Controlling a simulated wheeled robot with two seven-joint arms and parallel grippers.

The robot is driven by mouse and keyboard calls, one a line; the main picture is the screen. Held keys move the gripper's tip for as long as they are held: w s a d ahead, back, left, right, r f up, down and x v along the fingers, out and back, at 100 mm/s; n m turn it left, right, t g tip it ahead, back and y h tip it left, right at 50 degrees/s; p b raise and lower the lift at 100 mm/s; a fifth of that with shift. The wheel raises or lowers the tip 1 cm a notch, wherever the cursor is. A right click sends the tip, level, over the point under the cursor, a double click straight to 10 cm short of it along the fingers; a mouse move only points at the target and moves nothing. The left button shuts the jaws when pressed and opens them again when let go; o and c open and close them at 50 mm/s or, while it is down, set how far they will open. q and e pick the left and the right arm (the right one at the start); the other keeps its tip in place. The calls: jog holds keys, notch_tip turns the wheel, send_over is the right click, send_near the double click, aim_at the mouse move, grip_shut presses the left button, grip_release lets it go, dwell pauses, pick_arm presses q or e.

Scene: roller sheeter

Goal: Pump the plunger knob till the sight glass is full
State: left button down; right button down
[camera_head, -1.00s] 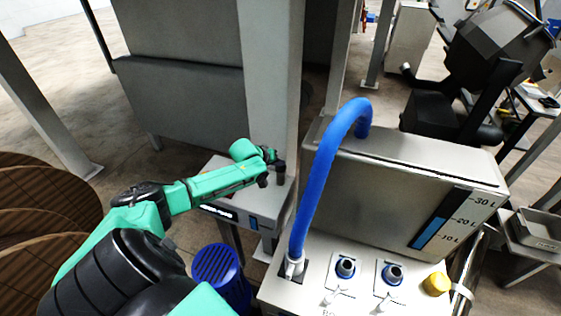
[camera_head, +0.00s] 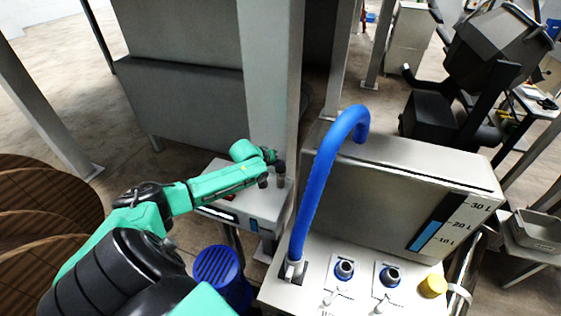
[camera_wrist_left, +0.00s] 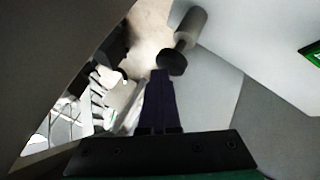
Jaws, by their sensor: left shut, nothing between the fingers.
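A grey pump box (camera_head: 262,205) stands left of the tank, beside a steel post. A short upright plunger with a dark knob (camera_head: 280,168) rises from its top. In the left wrist view a grey cylinder with a dark end (camera_wrist_left: 172,63), likely this plunger, lies just beyond my fingertips. My left gripper (camera_head: 272,157) is shut and empty beside the knob; contact is unclear. Its dark fingers show together in the wrist view (camera_wrist_left: 160,73). A pale lit strip (camera_head: 218,213) on the box front may be the sight glass; its fill is unreadable. My right gripper is out of view.
A grey tank (camera_head: 385,190) with a blue hose (camera_head: 322,180) stands right of the box. Its litre gauge (camera_head: 425,237) has a blue bar reaching about 20 L. A blue ribbed bin (camera_head: 222,270) sits below the arm, and the post (camera_head: 270,75) rises behind the gripper.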

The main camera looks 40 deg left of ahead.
aim_at(279, 169)
pick_arm(q)
jog(key=shift+r+p, duration=1.35)
jog(key=shift+r, duration=0.05)
jog(key=shift+r+p, duration=0.4)
jog(key=shift+r, duration=1)
notch_tip(279, 169, up, 2)
jog(key=shift+r, duration=0.1)
